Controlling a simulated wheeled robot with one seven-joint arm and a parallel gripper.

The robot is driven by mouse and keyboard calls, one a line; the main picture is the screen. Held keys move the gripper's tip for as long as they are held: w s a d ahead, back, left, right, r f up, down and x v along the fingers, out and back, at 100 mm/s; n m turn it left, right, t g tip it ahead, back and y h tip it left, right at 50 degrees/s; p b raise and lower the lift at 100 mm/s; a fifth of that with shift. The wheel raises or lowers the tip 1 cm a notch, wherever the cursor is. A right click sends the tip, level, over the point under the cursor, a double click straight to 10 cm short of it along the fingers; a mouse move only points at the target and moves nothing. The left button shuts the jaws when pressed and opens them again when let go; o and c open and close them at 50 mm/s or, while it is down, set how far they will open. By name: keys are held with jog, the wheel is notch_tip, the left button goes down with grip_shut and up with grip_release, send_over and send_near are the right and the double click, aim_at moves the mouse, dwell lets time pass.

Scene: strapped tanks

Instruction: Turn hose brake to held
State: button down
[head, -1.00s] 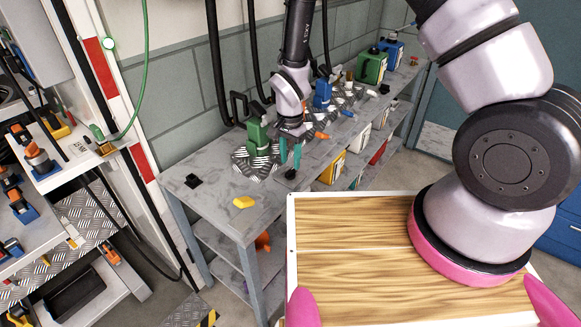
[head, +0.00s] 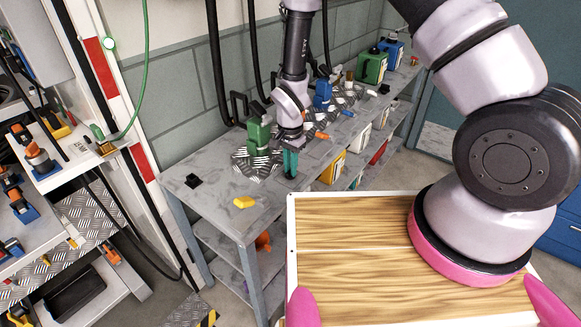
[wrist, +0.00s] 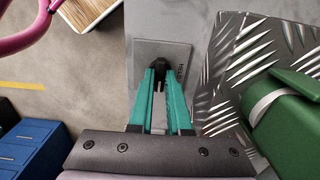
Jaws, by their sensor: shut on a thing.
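The hose brake is a small black knob (wrist: 158,69) on a grey plate (wrist: 172,50) set on the bench top. Which setting the knob points to I cannot tell.
A green strapped tank (head: 259,137) stands on tread plate just left of my gripper; it shows at right in the wrist view (wrist: 290,125). A blue tank (head: 322,94) stands farther back.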

jog(key=shift+n, duration=0.3)
jog(key=n, duration=0.3)
jog(key=shift+n, duration=0.3)
jog(key=n, duration=0.4)
jog(key=shift+n, duration=0.3)
jog(key=n, duration=0.9)
jog(key=c, duration=0.9)
grip_release()
jog(key=shift+o, duration=0.2)
